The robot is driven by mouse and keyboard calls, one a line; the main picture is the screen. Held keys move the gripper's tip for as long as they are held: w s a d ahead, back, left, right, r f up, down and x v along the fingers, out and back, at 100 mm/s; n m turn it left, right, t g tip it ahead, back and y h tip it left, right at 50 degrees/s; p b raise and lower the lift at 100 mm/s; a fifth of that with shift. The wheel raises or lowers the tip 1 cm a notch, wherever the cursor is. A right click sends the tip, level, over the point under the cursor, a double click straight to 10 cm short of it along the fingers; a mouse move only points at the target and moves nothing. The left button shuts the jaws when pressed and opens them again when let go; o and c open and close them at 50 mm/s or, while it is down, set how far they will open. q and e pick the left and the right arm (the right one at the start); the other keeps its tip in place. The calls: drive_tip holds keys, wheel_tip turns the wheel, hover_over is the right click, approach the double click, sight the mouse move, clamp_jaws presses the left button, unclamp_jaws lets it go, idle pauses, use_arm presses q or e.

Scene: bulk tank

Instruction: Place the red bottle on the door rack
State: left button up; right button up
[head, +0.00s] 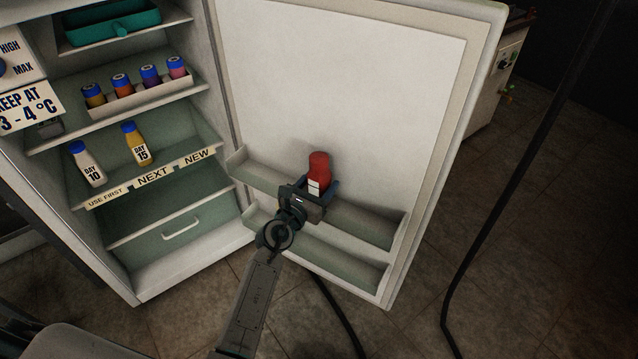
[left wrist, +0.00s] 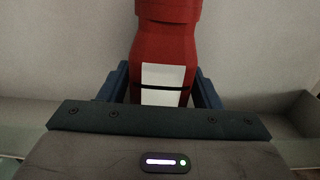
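The red bottle (head: 318,166) has a white label with a dark stripe and stands upright at the upper door rack (head: 369,225) of the open fridge door. My left gripper (head: 317,186) is shut on the bottle, with one blue finger on each side of it. In the left wrist view the bottle (left wrist: 166,48) is between the fingers (left wrist: 163,88), and the gripper body hides its base. I cannot tell whether the base touches the rack floor. My right gripper is not in view.
A lower door rack (head: 335,262) is below. Fridge shelves at left hold a tray of several blue-capped bottles (head: 150,75), a DAY 10 bottle (head: 87,165) and a DAY 15 bottle (head: 135,145). The upper rack has free room right of the gripper. A dark cable lies below the door.

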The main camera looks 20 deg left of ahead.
use_arm(q)
drive_tip(key=shift+o, duration=0.9)
drive_tip(key=shift+r, duration=0.25)
drive_tip(key=v, duration=1.2)
drive_tip(key=s+a+r+n+t+y, duration=0.3)
drive_tip(key=s+a+r+n+y, duration=0.25)
drive_tip(key=n, duration=0.75)
drive_tip(key=s+a+f+n+g+y, duration=0.2)
drive_tip(key=a+n+y, duration=0.15)
drive_tip(key=n, duration=0.35)
drive_tip(key=s+a+f+n+g+y, duration=0.1)
drive_tip(key=s+a+n+g+y, duration=0.25)
drive_tip(key=n, duration=0.35)
drive_tip(key=s+d+f+n+g+h, duration=0.3)
drive_tip(key=s+f+n+g+h, duration=0.1)
drive_tip(key=s, duration=0.3)
drive_tip(key=s+d+f+n+g+h, duration=0.4)
drive_tip(key=s+f+n+g, duration=0.1)
drive_tip(key=s+n, duration=0.2)
drive_tip(key=shift+d+f+p, duration=0.15)
drive_tip(key=shift+f+p, duration=0.1)
drive_tip(key=shift+p, duration=0.05)
